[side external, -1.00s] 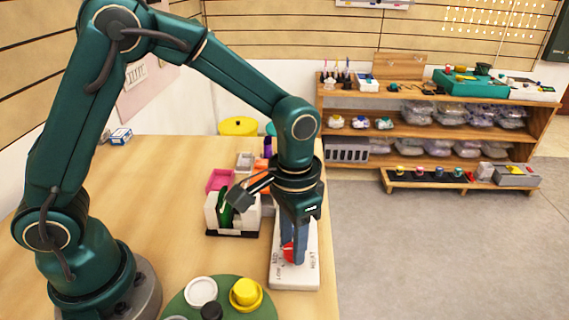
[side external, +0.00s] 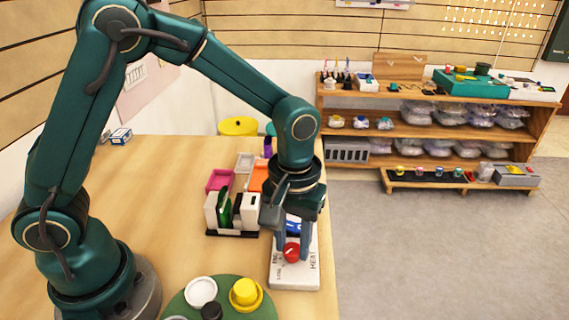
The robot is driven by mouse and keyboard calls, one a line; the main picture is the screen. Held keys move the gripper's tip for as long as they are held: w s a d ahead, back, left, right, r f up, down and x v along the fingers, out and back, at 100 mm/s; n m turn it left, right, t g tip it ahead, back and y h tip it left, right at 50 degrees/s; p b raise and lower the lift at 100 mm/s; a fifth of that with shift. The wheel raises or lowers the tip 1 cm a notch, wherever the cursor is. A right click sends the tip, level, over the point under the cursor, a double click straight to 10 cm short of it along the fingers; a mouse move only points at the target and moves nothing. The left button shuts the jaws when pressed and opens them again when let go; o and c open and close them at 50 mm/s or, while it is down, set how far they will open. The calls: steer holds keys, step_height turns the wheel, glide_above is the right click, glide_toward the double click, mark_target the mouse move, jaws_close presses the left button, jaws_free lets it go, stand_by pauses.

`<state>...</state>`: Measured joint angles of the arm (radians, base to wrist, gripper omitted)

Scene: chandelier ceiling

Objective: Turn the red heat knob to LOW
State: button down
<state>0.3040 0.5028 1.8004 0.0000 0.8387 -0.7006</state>
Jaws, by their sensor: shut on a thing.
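The red heat knob (side external: 291,252) sits on a white panel (side external: 295,278) near the table's right edge. A white pointer mark shows on the knob. Lettering lies on both sides of it, with LOW at its left and HEAT at its right; the rest is too small or hidden. My gripper (side external: 291,250) points down over the panel and is shut on the knob, with a finger on either side. A blue part (side external: 295,228) shows on the panel behind the knob, partly covered by the gripper.
A holder (side external: 232,232) with white, green and black upright pieces stands left of the panel. A green round mat (side external: 250,305) with a yellow cup (side external: 245,292) and a white dish (side external: 201,291) lies in front. Pink and orange trays are behind.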

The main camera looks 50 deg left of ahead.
mark_target(293, 248)
stand_by(0.4)
steer(key=c, duration=0.5)
jaws_free()
steer(key=shift+r, duration=2.6)
